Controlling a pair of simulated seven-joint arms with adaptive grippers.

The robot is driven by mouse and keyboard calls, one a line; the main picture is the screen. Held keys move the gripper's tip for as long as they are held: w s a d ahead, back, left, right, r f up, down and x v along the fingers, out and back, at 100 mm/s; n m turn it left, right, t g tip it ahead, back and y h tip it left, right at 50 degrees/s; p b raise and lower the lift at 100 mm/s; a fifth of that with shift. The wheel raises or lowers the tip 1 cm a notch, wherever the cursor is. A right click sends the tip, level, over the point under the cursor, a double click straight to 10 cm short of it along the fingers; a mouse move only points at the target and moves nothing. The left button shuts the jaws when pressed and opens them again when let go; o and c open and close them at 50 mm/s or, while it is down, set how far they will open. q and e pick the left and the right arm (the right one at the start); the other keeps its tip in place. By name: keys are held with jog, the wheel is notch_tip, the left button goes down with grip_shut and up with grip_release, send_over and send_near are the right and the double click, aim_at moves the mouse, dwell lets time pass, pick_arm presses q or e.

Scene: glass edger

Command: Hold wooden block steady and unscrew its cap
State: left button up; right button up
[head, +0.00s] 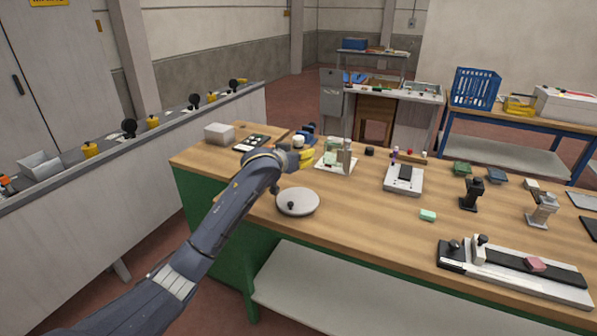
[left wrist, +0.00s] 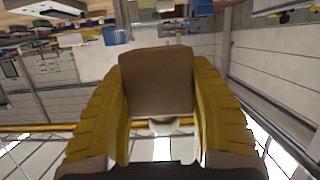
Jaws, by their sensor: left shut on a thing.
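My left gripper (head: 305,158) reaches over the far left part of the workbench, its yellow fingers partly hidden by my wrist. In the left wrist view, the two yellow fingers of the gripper (left wrist: 157,95) press on both sides of a brown wooden block (left wrist: 155,78). A small pale round part (left wrist: 163,125) shows beside the block between the fingers; I cannot tell whether it is the cap. In the head view, a small white piece (head: 298,141) shows at the gripper; its identity is unclear. My right gripper is not in view.
The wooden workbench (head: 375,222) holds a round grey plate (head: 298,202), a white tray with bottles (head: 336,165), a scale-like device (head: 404,180) and a long black-and-white fixture (head: 515,272). A green block (head: 428,215) lies near the front. Bare wood lies between them.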

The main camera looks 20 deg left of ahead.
aim_at(298, 137)
pick_arm(q)
notch_tip(298, 137, up, 7)
jog(key=shift+f, duration=0.15)
dwell(0.4)
